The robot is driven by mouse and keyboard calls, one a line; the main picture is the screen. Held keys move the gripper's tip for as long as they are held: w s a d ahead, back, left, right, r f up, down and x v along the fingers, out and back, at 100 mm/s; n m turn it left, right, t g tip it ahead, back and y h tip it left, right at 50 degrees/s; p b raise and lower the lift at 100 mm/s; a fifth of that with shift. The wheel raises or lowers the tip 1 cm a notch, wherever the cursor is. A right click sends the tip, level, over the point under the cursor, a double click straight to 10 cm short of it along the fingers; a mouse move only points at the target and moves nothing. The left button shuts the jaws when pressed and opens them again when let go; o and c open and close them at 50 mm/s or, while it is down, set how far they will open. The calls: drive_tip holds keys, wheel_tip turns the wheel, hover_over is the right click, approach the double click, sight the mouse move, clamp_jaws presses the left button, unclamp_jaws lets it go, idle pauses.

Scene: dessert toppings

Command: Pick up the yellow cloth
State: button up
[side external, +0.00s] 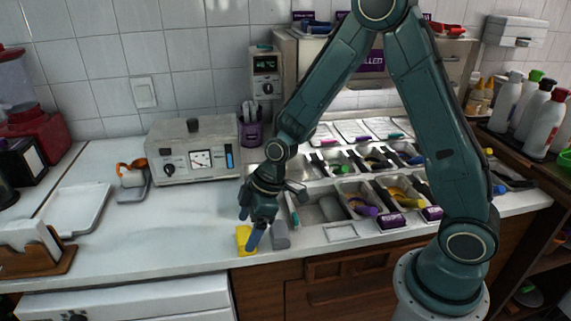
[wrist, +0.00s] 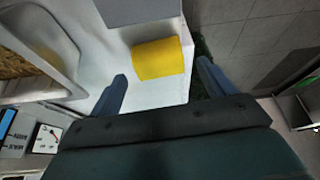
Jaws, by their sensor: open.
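The yellow cloth (side external: 244,239) lies as a small folded or rolled block near the front edge of the white counter. It also shows in the wrist view (wrist: 158,59), beyond and between my fingertips. My gripper (side external: 247,229) is open and just above the cloth in the side view, its fingers pointing down. In the wrist view my gripper (wrist: 160,84) has its two blue fingers spread to either side, with nothing between them. I cannot tell from these frames whether a finger touches the cloth.
A grey block (side external: 281,235) sits right beside the cloth. The topping station (side external: 318,213) with several bins stands to the right. A grey meter box (side external: 189,152) stands behind.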

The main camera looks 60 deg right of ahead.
sight(245, 234)
drive_tip(key=shift+x, duration=1.5)
drive_tip(key=shift+c, duration=0.2)
drive_tip(key=c, duration=1)
